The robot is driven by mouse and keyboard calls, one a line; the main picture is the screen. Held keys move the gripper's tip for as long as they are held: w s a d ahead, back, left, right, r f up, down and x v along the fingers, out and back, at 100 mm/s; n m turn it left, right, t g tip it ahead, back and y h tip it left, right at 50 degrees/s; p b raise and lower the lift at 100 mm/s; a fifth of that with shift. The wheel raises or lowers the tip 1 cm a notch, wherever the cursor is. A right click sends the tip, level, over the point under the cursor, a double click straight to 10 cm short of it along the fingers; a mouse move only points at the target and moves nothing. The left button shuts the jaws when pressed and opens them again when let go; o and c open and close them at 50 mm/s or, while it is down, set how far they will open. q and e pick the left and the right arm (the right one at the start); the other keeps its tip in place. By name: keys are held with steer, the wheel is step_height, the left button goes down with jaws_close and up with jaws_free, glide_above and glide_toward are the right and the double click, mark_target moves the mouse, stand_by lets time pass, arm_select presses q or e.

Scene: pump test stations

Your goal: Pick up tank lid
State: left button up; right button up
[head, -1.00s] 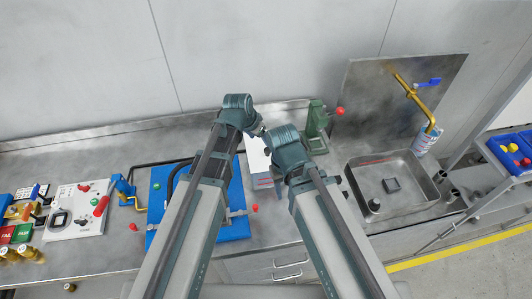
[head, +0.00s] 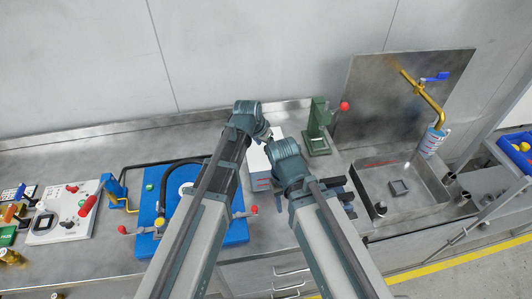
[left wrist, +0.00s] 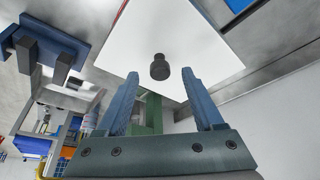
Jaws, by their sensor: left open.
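The tank lid (left wrist: 190,45) is a white flat plate with a black knob (left wrist: 160,68) in the left wrist view. In the head view it is the white top (head: 262,157), partly hidden by my arms. My left gripper (left wrist: 157,100) is open, its two blue fingers pointing toward the lid with the knob between their lines. The fingers do not appear to hold the knob. In the head view the left gripper is mostly hidden behind its wrist. My right gripper (head: 341,192) is right of the lid, fingers apart and empty; it also shows in the left wrist view (left wrist: 44,62).
A green press (head: 318,130) with a red knob stands just right of the lid. A blue board (head: 235,232) with a black hose lies left. A sink (head: 420,205) with a brass tap is right. A steel wall closes the back.

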arm_select(q)
steer(key=shift+b+x, duration=0.55)
steer(key=shift+x, duration=0.55)
jaws_close()
